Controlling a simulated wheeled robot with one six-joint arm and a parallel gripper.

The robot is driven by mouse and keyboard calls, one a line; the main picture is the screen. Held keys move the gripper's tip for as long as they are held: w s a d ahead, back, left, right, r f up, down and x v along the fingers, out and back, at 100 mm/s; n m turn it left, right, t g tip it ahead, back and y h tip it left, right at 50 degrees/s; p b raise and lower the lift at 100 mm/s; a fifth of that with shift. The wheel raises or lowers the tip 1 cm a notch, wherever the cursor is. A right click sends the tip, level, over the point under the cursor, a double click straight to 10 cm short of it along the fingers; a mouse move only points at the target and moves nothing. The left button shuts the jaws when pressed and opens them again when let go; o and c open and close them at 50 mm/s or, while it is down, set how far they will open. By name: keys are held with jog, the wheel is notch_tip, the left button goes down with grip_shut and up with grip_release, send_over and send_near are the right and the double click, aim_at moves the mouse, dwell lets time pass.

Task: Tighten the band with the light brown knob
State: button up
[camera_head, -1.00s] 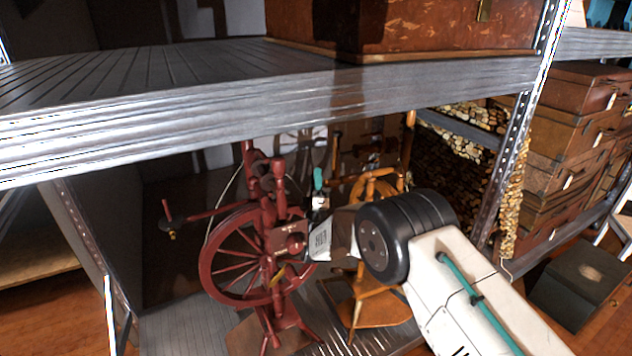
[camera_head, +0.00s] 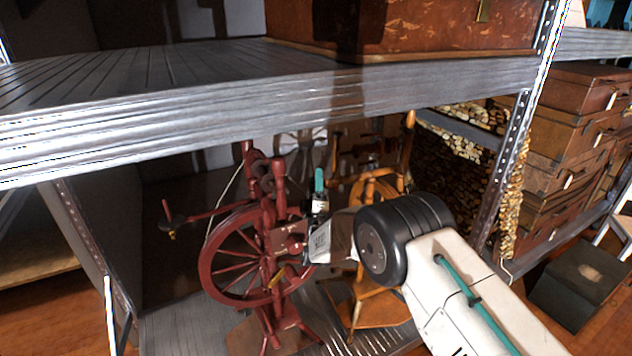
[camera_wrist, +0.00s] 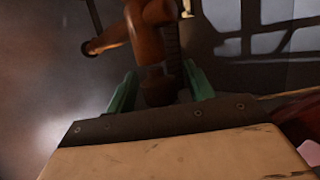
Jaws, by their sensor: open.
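A dark red spinning wheel (camera_head: 235,262) stands on the lower shelf in the head view. A light brown spinning wheel (camera_head: 375,190) stands to its right, partly hidden behind my arm. My gripper (camera_wrist: 160,72) is open in the wrist view, with one green finger on each side of a brown turned knob (camera_wrist: 158,90). The knob sits at the end of an orange-brown wooden post (camera_wrist: 146,32). Contact between fingers and knob cannot be told. In the head view one teal finger (camera_head: 319,181) shows between the two wheels. The knob's link to either wheel is unclear there.
A metal shelf board (camera_head: 180,125) runs above the wheels, close over my arm. A perforated metal upright (camera_head: 515,150) stands to the right. Stacked brown cases (camera_head: 580,130) and a dark box (camera_head: 580,290) lie beyond it.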

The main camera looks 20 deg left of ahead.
jog(key=v, duration=0.7)
jog(key=shift+d, duration=0.1)
